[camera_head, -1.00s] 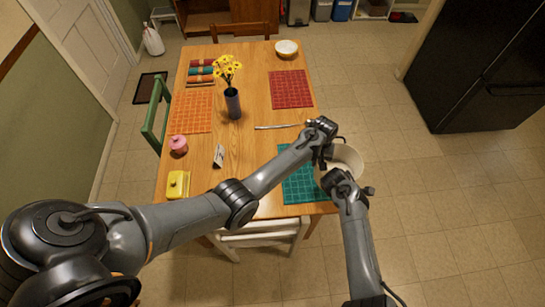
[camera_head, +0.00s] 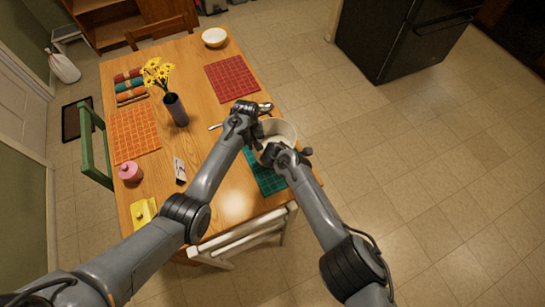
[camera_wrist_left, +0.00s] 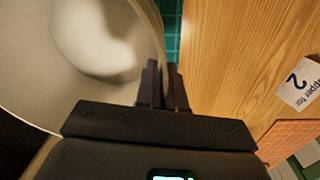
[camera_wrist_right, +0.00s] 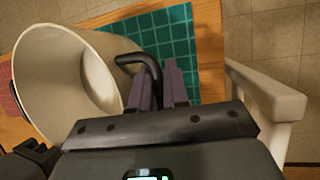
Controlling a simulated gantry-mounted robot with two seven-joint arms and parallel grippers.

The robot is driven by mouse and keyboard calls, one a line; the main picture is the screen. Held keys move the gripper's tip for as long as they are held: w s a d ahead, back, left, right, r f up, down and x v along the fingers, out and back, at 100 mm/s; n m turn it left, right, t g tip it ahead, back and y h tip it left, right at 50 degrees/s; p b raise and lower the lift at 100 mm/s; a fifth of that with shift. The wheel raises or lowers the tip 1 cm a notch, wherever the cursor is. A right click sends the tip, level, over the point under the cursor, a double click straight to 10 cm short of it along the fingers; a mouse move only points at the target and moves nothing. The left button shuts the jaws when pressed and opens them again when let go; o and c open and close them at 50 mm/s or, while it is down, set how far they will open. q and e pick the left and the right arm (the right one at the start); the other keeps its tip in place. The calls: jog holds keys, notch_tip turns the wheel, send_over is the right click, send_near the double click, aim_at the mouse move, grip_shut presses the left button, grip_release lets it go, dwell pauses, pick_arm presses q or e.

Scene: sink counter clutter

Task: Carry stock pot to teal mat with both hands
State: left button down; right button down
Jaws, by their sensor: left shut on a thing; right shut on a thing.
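The cream stock pot (camera_head: 284,129) is held between both grippers at the table's right edge, overlapping the far part of the teal mat (camera_head: 266,182) in the head view. My left gripper (camera_head: 257,142) is shut at the pot's far-left side; in the left wrist view its fingers (camera_wrist_left: 163,78) close at the pot's rim (camera_wrist_left: 157,35). My right gripper (camera_head: 268,154) is shut at the near side; in the right wrist view its fingers (camera_wrist_right: 160,82) are on a dark pot handle (camera_wrist_right: 126,60). The mat shows beneath the pot there. Any gap under the pot is hard to judge.
A white chair (camera_head: 243,240) is at the near edge. A red mat (camera_head: 232,79) lies beyond.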

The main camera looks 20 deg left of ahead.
pick_arm(q)
jog(key=shift+w+a+f, duration=0.1)
jog(key=shift+w+a, duration=0.05)
pick_arm(e)
jog(key=shift+d+f, duration=0.15)
jog(key=shift+f, duration=0.2)
